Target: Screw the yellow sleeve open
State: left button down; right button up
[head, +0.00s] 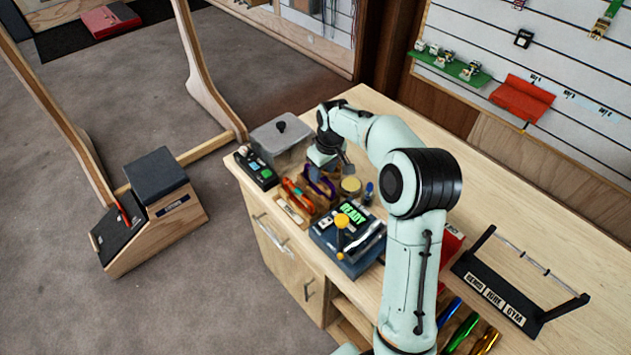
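A dark box-shaped fixture (330,243) with a lit green READY display (352,212) stands near the table's front edge. A yellow rounded part (342,221), which looks like the yellow sleeve, sits upright on it, with a silver metal piece (367,238) beside it. How far the sleeve is screwed cannot be made out. My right gripper (328,170) points down behind the fixture, close to a purple looped strap (320,183) and apart from the yellow part. Its fingertips are too small to read. My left gripper is not in view.
A black GYM rack (515,290) stands right. The table's right side is mostly clear.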

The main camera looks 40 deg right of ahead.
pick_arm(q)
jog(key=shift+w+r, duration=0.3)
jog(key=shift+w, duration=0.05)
pick_arm(e)
jog(key=shift+r, duration=0.7)
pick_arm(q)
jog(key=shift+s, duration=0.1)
pick_arm(e)
jog(key=shift+a, duration=0.1)
jog(key=shift+a+f, duration=0.1)
jog(key=shift+a, duration=0.3)
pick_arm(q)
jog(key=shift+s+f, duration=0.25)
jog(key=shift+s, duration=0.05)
pick_arm(e)
jog(key=shift+s+a, duration=0.1)
jog(key=shift+a, duration=0.1)
jog(key=shift+f, duration=0.3)
jog(key=shift+f+b, duration=0.5)
jog(key=shift+f, duration=0.6)
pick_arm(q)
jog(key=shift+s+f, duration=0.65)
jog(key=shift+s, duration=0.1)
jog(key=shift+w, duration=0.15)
